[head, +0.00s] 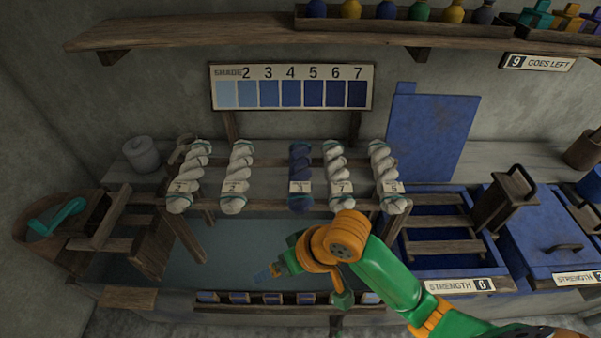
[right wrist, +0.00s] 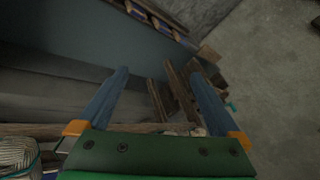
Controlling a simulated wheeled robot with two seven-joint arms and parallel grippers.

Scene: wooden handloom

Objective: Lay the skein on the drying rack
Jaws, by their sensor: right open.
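Several twisted skeins hang side by side over a wooden rack (head: 263,206) at the back. One is dark blue (head: 301,165), with a tag that looks like 3; the others are white, such as the leftmost white skein (head: 186,178). I cannot tell which rack is the drying rack. My right gripper (head: 268,274) is below and in front of the rack, over the blue-grey basin area. In the right wrist view its two blue fingers (right wrist: 160,76) are wide apart with nothing between them. A pale skein (right wrist: 18,156) shows at that view's lower left corner. My left gripper is out of view.
A numbered blue shade chart (head: 292,87) stands behind the rack. At right are an open blue vat (head: 404,268) with wooden slats, marked strength 6, and a lidded vat (head: 545,235). A wooden tub (head: 33,245) is at left. A small-block tray (head: 330,307) lies in front.

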